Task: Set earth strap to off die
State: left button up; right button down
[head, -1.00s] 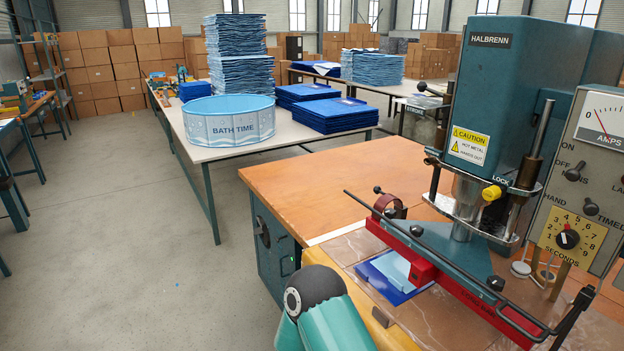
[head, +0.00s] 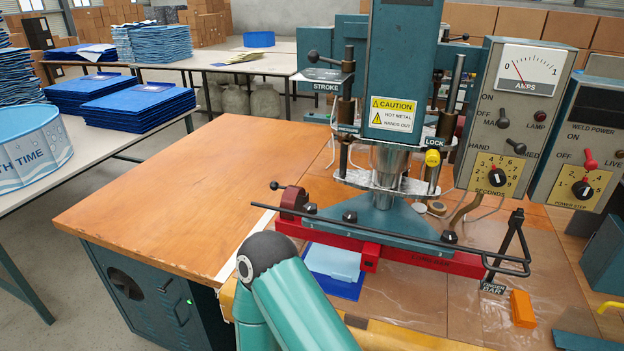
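The teal welding press (head: 405,65) stands at the centre right, with a red die bar (head: 410,258) low over the worktop. A blue sheet with a lighter blue piece (head: 333,262) lies partly beneath the bar. A tan, bent strap-like piece (head: 464,203) shows behind the press head; I cannot tell whether it is the earth strap or what it touches. Pale round discs (head: 434,207) lie beside it. A teal arm link of mine crosses the bottom centre. Neither of my grippers is in view.
A long thin rod with a looped end (head: 515,268) runs in front of the press. An orange block (head: 522,308) lies at the right. Control boxes (head: 518,115) with dials stand at upper right. The wooden tabletop (head: 180,190) left of the press is clear.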

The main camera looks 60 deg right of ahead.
aim_at(290, 195)
jog(key=z, duration=0.25)
jog(key=i, duration=0.7)
jog(key=z, duration=0.5)
jog(key=k, duration=0.9)
jog(key=z, duration=0.15)
jog(key=i, duration=0.9)
